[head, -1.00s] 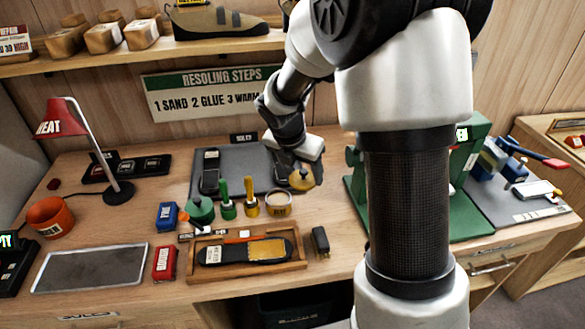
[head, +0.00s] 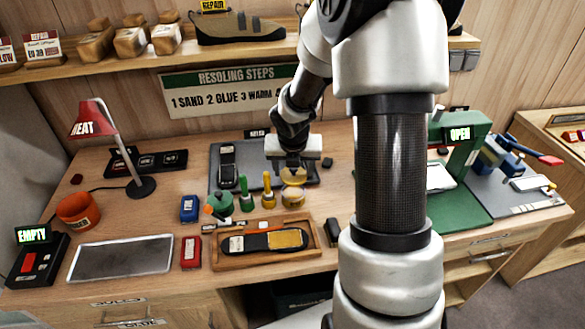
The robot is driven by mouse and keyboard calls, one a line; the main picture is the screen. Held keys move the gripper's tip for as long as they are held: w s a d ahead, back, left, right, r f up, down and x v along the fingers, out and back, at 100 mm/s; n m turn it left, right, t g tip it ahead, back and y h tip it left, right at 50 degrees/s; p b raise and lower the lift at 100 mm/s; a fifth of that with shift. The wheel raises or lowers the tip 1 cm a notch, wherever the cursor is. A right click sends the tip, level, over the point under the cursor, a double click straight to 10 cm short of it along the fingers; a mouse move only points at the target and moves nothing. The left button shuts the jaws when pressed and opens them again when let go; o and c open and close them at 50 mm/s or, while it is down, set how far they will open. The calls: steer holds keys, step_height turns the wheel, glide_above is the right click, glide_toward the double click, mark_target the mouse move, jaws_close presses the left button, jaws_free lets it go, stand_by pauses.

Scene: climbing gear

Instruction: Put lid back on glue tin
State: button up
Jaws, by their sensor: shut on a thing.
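My gripper (head: 292,163) is shut on a yellow lid (head: 293,177) and points down. The open glue tin (head: 293,197), short and round with a pale yellowish side, stands on the bench just in front of the dark mat. The lid appears directly over the tin, with its lower edge overlapping the tin's top in the head view. I cannot tell whether the lid touches the rim. The fingertips are small and partly hidden behind the lid.
A yellow-handled brush (head: 268,190) and a green-handled brush (head: 246,194) stand left of the tin, beside a green tin (head: 219,204). A wooden tray (head: 314,257) with a shoe sole lies in front. A black block (head: 333,232) sits at its right.

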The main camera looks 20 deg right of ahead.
mark_target(293, 179)
steer(key=shift+f+b, duration=2.1)
steer(key=shift+f, duration=0.5)
steer(key=shift+f+p, duration=0.15)
steer(key=shift+p, duration=0.55)
stand_by(0.6)
steer(key=o, duration=1.1)
steer(key=shift+o, duration=0.4)
steer(key=o, duration=0.4)
